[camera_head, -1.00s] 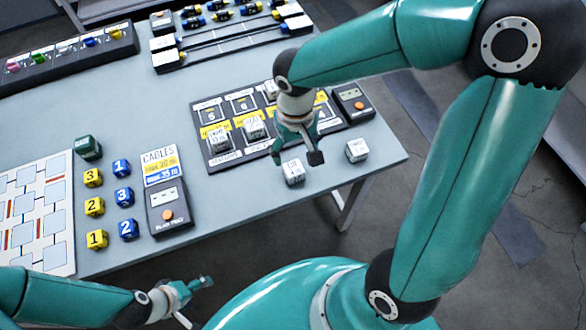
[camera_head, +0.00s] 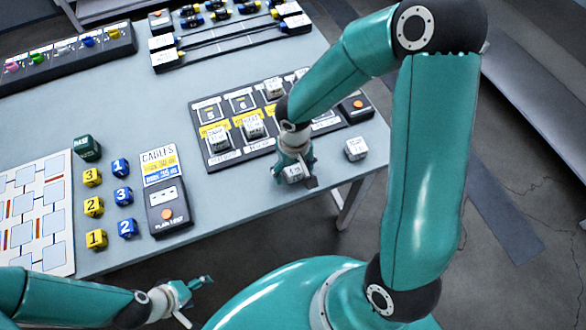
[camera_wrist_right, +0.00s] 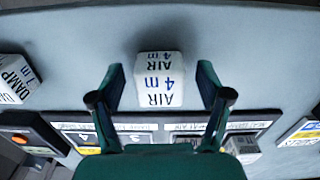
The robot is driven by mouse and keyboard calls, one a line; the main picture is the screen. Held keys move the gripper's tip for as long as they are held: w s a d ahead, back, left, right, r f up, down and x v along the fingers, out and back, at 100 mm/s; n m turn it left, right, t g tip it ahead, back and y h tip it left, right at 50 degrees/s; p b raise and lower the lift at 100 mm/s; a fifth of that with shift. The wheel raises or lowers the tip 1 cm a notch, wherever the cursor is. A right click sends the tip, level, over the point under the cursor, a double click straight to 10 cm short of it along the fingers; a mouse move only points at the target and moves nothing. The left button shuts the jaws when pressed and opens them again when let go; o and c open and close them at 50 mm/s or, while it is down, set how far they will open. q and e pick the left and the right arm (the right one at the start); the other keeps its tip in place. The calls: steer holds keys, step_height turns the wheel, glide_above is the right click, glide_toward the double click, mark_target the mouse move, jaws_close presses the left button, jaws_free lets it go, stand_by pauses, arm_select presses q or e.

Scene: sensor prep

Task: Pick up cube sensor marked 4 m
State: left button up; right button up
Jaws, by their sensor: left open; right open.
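The white cube sensor marked "AIR 4 m" (camera_wrist_right: 160,80) sits on the table between the spread fingers of my right gripper (camera_wrist_right: 160,90) in the right wrist view. Gaps show between the cube and both fingers. In the head view my right gripper (camera_head: 295,178) is over the same cube (camera_head: 293,174) near the table's front edge and partly hides it. My left gripper (camera_head: 192,297) is open and empty, off the table's front edge at the lower left.
Another white cube marked "DAMP 1 m" (camera_head: 356,149) stands to the right; it also shows in the right wrist view (camera_wrist_right: 17,80). Behind lies a dark sensor board (camera_head: 230,157) holding several cubes.

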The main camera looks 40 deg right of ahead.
steer(key=c, duration=1.2)
steer(key=shift+c, duration=0.2)
steer(key=shift+r, duration=0.15)
